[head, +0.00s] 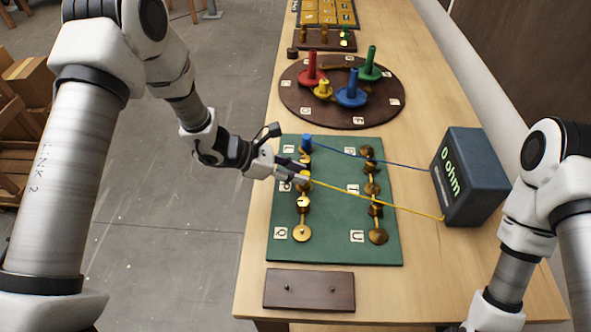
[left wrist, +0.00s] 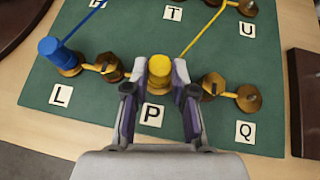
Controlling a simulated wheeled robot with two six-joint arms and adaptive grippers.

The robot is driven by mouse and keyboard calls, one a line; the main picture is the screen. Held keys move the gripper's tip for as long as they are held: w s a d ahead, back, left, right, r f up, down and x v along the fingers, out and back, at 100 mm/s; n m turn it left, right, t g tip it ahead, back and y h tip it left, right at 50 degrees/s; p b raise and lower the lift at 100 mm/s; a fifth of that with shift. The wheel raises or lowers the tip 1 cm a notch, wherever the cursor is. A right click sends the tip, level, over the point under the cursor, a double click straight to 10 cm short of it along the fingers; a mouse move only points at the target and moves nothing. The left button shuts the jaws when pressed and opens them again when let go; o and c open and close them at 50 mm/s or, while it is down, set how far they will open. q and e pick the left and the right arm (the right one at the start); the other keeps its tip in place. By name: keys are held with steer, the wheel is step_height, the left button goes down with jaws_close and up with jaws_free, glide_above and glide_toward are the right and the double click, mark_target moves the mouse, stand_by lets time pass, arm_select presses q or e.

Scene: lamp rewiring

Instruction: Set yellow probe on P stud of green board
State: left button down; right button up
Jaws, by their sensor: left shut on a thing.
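The green board (head: 334,245) lies on the table with two columns of brass studs joined by links. My left gripper (head: 303,179) is shut on the yellow probe, which shows between its fingers in the left wrist view (left wrist: 159,72). The probe is upright over the place of the P stud, just behind the P label (left wrist: 152,115). That stud is hidden beneath it, so I cannot tell whether they touch. The blue probe (head: 306,143) stands on the stud by the L label (left wrist: 60,95). My right gripper is out of view.
A dark meter (head: 467,178) reading "0 ohm" stands right of the board, with the yellow wire (head: 380,203) and blue wire (head: 370,157) running to it. A round brown tray (head: 340,116) with coloured pegs lies behind. A brown block (head: 309,290) lies in front.

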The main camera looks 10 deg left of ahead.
arm_select(q)
steer(key=shift+f, duration=0.2)
steer(key=c, duration=1)
jaws_free()
steer(key=shift+o, duration=0.2)
steer(key=shift+r, duration=0.1)
steer(key=shift+r, duration=0.3)
steer(key=v, duration=1.2)
steer(key=shift+f, duration=0.2)
steer(key=shift+s+a, duration=0.1)
